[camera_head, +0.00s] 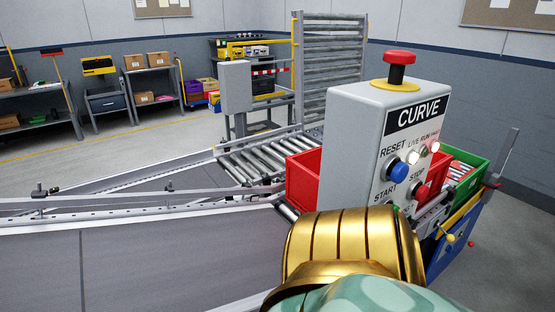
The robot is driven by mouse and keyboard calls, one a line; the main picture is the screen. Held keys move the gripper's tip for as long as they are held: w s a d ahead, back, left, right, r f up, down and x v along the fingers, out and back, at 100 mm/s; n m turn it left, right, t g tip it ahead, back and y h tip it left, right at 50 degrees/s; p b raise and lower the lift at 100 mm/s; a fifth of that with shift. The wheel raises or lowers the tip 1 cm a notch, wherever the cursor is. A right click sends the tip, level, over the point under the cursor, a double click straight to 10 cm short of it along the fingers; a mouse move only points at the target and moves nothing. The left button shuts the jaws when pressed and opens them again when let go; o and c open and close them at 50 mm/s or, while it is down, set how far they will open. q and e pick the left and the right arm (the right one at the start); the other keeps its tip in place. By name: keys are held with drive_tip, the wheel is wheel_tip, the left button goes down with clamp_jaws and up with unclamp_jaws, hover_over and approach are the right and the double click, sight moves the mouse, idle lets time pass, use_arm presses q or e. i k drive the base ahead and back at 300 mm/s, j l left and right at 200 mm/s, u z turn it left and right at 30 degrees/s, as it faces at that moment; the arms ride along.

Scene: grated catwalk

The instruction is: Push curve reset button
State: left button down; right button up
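A grey control box labelled CURVE (352,128) stands right of the middle, its labelled face turned to the right. The blue reset button (397,171) is on that face below the word RESET, and nothing visible touches it. Lit white lamps (414,157) sit beside it under LIVE and RUN. A red mushroom button (399,58) on a yellow disc tops the box. The START and STOP controls are partly hidden. A gold and teal part of my own arm covers the lower middle, in front of the box's lower part. I see no fingertips of either gripper.
A roller conveyor (262,160) and grey belt (150,255) run behind and left of the box. A red crate (303,178) is behind it, and a green crate (466,172) is to its right. Shelves line the back wall. Open floor lies at the far left.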

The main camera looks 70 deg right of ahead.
sight(398, 172)
drive_tip(key=z, duration=3)
